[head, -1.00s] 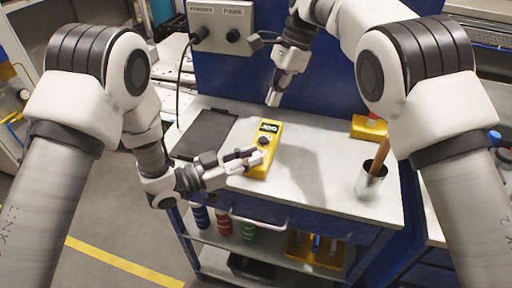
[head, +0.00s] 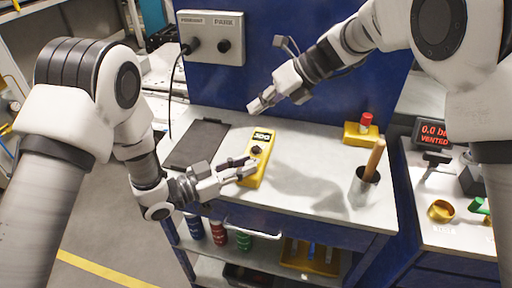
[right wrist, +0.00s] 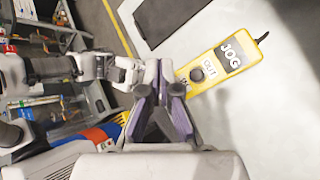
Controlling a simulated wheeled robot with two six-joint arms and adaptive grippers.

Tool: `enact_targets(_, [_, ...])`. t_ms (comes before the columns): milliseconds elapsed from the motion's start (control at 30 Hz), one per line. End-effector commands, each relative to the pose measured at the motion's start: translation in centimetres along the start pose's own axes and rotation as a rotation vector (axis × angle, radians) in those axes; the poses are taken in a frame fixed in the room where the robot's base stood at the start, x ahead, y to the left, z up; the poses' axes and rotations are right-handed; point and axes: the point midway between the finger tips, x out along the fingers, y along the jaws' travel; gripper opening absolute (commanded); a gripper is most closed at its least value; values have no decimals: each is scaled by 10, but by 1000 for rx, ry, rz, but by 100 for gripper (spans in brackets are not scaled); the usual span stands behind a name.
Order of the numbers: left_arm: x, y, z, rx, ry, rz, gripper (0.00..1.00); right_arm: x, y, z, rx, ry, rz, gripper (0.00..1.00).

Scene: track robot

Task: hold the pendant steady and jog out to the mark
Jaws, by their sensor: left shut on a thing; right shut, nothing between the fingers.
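The yellow pendant (head: 262,146) lies on the cart top. It has a dark JOG screen and a black knob (head: 256,150). My left gripper (head: 243,172) is shut on the pendant's near end. My right gripper (head: 256,107) is shut and empty, above the cart behind the pendant, apart from it. Its closed fingers show in the right wrist view (right wrist: 162,85). I cannot make out a mark.
A black pad (head: 200,144) lies left of the pendant. A metal cup (head: 363,187) with a wooden handle and a yellow block (head: 362,134) with a red knob stand to the right. A socket box (head: 212,38) is behind. A red-lettered display (head: 436,132) stands far right.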

Motion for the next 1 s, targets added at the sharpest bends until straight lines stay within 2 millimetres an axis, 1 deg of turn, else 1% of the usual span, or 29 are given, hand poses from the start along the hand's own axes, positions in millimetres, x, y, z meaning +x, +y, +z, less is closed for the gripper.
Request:
enact_targets(167, [0,0,0,0,0,1,0,13,-9,-10,2,3,1,0])
enact_targets(500, [0,0,0,0,0,0,0,48,-34,-35,1,3,0,0])
enact_targets(600, [0,0,0,0,0,0,0,55,-39,-40,0,2,1,0])
enact_targets(733, [0,0,0,0,0,0,0,59,-43,-43,-1,2,0,0])
enact_targets(1000, [0,0,0,0,0,0,0,60,-43,-44,-1,2,0,0])
